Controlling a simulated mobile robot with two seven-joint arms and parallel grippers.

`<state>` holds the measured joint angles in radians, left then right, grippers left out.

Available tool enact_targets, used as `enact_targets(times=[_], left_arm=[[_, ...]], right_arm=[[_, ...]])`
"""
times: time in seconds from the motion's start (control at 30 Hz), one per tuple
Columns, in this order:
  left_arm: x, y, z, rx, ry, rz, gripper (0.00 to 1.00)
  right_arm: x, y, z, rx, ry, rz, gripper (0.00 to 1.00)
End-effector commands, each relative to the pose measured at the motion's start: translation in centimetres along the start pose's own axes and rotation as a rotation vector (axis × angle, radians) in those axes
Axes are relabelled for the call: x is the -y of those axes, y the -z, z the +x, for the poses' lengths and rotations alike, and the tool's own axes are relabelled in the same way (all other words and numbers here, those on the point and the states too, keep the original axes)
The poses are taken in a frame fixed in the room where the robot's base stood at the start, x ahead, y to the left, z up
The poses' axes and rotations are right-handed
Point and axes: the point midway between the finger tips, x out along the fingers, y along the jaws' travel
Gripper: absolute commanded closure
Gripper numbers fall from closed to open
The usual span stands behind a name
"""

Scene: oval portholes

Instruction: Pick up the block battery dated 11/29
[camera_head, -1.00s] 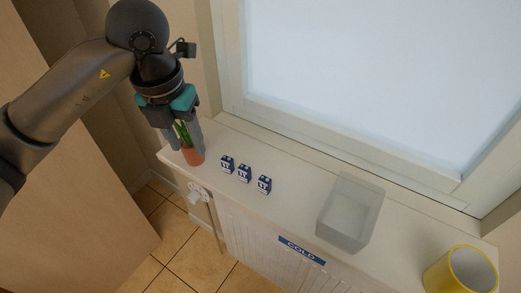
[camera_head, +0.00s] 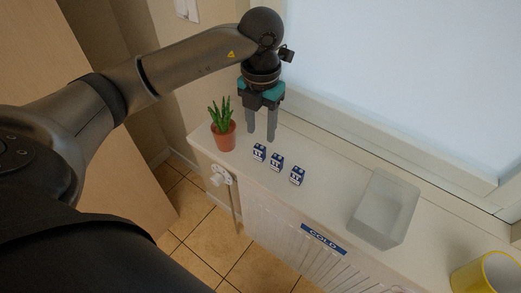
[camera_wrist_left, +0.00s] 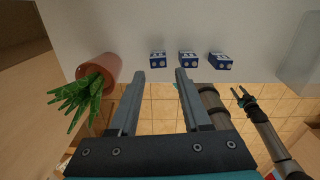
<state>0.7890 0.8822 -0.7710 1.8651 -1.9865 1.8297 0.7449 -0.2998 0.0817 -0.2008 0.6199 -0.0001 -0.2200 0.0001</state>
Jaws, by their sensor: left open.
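Three small blue-and-white block batteries stand in a row on the white ledge: a left one (camera_head: 259,152), a middle one (camera_head: 277,162) and a right one (camera_head: 297,176). Their printed dates are too small to read. The left wrist view also shows them as the left (camera_wrist_left: 158,59), middle (camera_wrist_left: 188,58) and right (camera_wrist_left: 220,61) batteries. My left gripper (camera_head: 261,137) is open, empty and pointing down, near the left battery and right of the potted plant. Its two fingers (camera_wrist_left: 159,75) show apart in the left wrist view.
A green plant in a terracotta pot (camera_head: 225,139) stands close left of my left gripper. A translucent bin (camera_head: 384,210) and a yellow mug (camera_head: 487,275) stand farther right. A blue COLD sign (camera_head: 323,239) is below the ledge's front edge. The window is behind.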

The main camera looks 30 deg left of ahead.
Motion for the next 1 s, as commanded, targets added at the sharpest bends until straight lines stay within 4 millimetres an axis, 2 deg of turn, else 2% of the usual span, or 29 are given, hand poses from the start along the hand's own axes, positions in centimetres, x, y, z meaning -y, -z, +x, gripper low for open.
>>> enact_targets(times=[0.1,0.27,0.6,0.87,1.0], left_arm=[[0.0,0.0,1.4,-0.001,0.001,-0.001,0.52],[0.0,0.0,2.4,-0.001,0.001,0.0,0.52],[-0.3,0.1,6.8,-0.001,0.001,-0.001,0.52],[-0.3,0.1,7.1,0.001,0.0,0.0,0.52],[-0.3,0.1,7.1,0.001,0.001,0.0,0.66]], right_arm=[[0.0,0.1,-0.1,-0.001,0.0,0.0,0.5],[0.0,0.1,-0.2,-0.001,0.0,0.001,0.5],[-0.1,0.1,-0.8,-0.001,-0.001,0.001,0.5],[0.0,0.1,-0.7,-0.001,0.0,0.002,0.5],[0.0,0.1,-0.7,-0.001,0.0,0.002,0.5]])
